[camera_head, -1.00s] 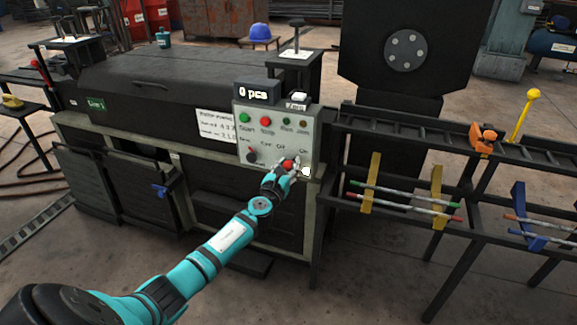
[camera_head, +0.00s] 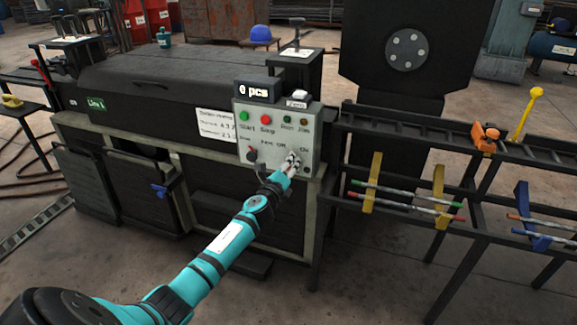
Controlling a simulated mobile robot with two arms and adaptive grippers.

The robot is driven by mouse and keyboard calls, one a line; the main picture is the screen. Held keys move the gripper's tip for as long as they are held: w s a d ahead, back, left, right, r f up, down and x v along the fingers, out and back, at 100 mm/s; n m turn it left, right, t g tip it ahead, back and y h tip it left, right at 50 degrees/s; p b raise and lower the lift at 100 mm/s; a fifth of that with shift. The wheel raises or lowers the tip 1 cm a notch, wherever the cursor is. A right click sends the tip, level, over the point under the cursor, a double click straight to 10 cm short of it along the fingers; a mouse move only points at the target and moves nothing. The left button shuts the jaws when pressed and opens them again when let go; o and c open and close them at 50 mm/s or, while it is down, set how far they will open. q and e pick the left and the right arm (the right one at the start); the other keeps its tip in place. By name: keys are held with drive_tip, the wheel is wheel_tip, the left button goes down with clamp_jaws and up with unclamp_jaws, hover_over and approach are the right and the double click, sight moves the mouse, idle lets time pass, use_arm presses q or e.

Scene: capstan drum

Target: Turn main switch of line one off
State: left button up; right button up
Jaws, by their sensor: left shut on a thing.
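The control panel (camera_head: 304,131) of line one stands on the front of the dark machine, with a green Start button (camera_head: 243,118), a red Stop button (camera_head: 266,119) and two small dark lamps. The main switch is at the panel's lower right, between the Off and On labels. My left gripper (camera_head: 292,160) is at that spot, shut on the switch and covering most of it. My right gripper is not in view.
A black knob (camera_head: 252,154) sits at the panel's lower left. A counter display (camera_head: 257,91) and a white Zero button (camera_head: 298,97) are on top. To the right, a black rack (camera_head: 400,140) holds coloured rods. A green Line 1 label (camera_head: 97,103) marks the machine.

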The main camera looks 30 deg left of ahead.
use_arm(q)
drive_tip(key=n, duration=0.4)
drive_tip(key=shift+n, duration=0.3)
drive_tip(key=shift+f+n, duration=0.15)
drive_tip(key=shift+n, duration=1.65)
drive_tip(key=o, duration=1.2)
drive_tip(key=shift+a, duration=0.1)
drive_tip(key=shift+c, duration=0.2)
drive_tip(key=v, duration=1.2)
